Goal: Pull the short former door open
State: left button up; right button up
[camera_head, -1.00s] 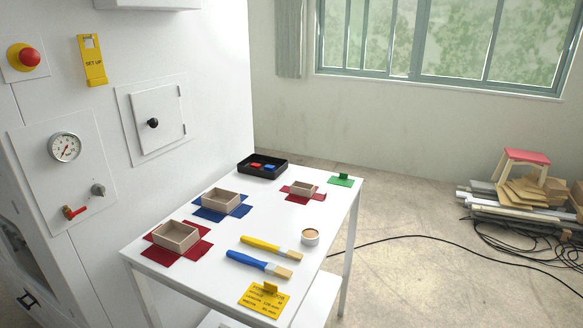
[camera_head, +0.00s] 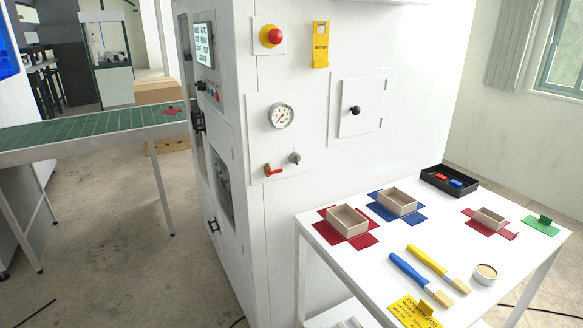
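The white former machine (camera_head: 275,190) stands in the middle. A small square door (camera_head: 360,120) with a round black knob (camera_head: 355,110) is on its right face and looks closed. On the narrow left face, seen at a steep angle, are a black upper handle (camera_head: 198,122) and a lower black handle (camera_head: 213,226) beside a dark window panel (camera_head: 223,182). I cannot tell which door the task calls the short one, nor whether the left-face doors are fully shut. Neither of my grippers is in view.
A white table (camera_head: 330,262) with box trays, brushes and a yellow card stands against the machine's right face. A green conveyor (camera_head: 90,130) is at left. Bare floor (camera_head: 130,270) lies between conveyor and machine. A gauge, red lever and emergency button sit on the machine.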

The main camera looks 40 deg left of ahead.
aim_at(217, 132)
jog(key=u, duration=1.7)
jog(key=i+j+z, duration=0.1)
jog(key=z, duration=0.7)
jog(key=i+j+z, duration=0.2)
jog(key=j, duration=0.15)
jog(key=i+j+z, duration=0.15)
jog(key=j, duration=0.2)
jog(key=i+j+z, duration=0.2)
jog(key=j, duration=0.2)
jog(key=j+z, duration=0.2)
jog(key=j, duration=0.2)
jog(key=i+j+z, duration=0.15)
jog(key=j, duration=0.3)
